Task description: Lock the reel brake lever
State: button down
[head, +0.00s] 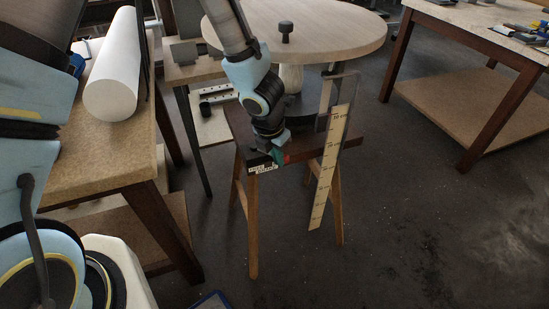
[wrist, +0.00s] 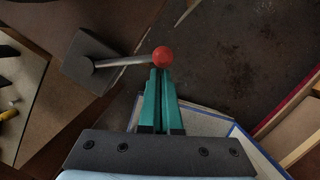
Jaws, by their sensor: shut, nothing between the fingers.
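The brake lever (wrist: 122,61) is a metal rod with a red ball knob (wrist: 163,57), running from a pivot on a dark grey block (wrist: 95,58) in the wrist view. My gripper (wrist: 160,74) has its green fingers shut and empty, with the tips right at the knob. I cannot tell whether they touch it. In the head view my gripper (head: 279,156) is low at the front of the reel stand, with a bit of the red knob (head: 287,158) beside it. A small label (head: 263,169) is on the stand's front edge; its words are too small to read. My arm hides most of the lever there.
The round wooden reel top (head: 335,35) with a dark knob (head: 285,30) sits above the stand. A pale marked strip (head: 329,170) hangs at the stand's right. A workbench (head: 120,150) with a white roll (head: 113,80) is at left, another table (head: 480,30) at right. Floor is clear between.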

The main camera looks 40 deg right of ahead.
jog(key=shift+r, duration=0.1)
dwell(0.4)
jog(key=p+v, duration=0.4)
jog(key=v, duration=0.3)
jog(key=shift+r, duration=0.15)
dwell(0.4)
